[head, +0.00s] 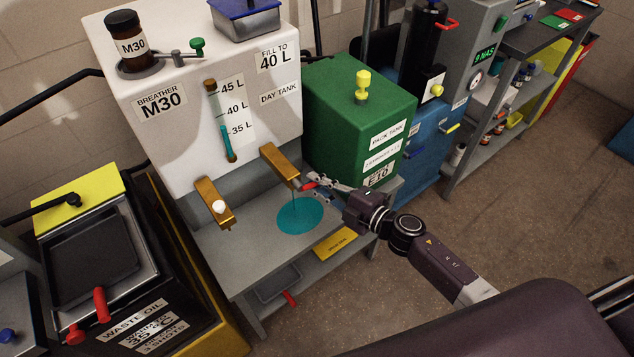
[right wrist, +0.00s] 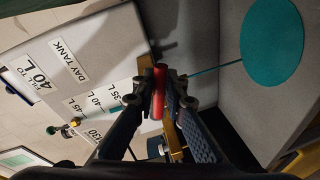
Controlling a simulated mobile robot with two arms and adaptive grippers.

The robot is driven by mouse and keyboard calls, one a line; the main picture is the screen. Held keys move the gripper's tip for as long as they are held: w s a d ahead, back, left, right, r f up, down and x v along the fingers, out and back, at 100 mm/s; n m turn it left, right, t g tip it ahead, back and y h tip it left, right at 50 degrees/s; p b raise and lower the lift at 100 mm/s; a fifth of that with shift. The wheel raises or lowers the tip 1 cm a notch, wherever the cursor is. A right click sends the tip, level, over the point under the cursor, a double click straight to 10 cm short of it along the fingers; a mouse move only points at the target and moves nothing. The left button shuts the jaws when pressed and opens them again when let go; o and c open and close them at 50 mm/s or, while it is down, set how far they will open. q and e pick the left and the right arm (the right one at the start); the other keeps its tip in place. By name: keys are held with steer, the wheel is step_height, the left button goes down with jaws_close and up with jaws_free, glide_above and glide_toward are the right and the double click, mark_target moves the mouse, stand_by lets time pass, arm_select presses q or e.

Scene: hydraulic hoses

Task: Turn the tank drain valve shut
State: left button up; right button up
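The white day tank (head: 190,70) has two brass valves low on its front. The right one, the drain valve (head: 279,162), has a red handle (head: 309,185) pointing right. A thin teal stream runs from its outlet to a round teal puddle (head: 300,215) on the grey shelf; the puddle also shows in the right wrist view (right wrist: 271,42). My right gripper (head: 312,186) is at the red handle. In the right wrist view its fingers (right wrist: 159,88) lie against both sides of the red handle (right wrist: 158,105). My left gripper is out of view.
The left brass valve (head: 214,203) has a white knob. A sight gauge (head: 221,122) shows teal fluid between its 40 L and 35 L marks. A green pack tank (head: 345,105) stands close at right; a black waste oil bin (head: 90,245) stands at left.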

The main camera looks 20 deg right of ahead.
jaws_close()
steer(key=shift+d+r+n+h+p, duration=0.1)
steer(key=shift+r+n+h+p, duration=0.2)
steer(key=shift+r+n+p, duration=0.65)
steer(key=shift+f+n+h+p, duration=0.15)
steer(key=shift+n+h+p, duration=0.15)
steer(key=shift+n+p, duration=0.35)
steer(key=o, duration=0.6)
jaws_free()
steer(key=shift+d, duration=0.1)
steer(key=v, duration=1.2)
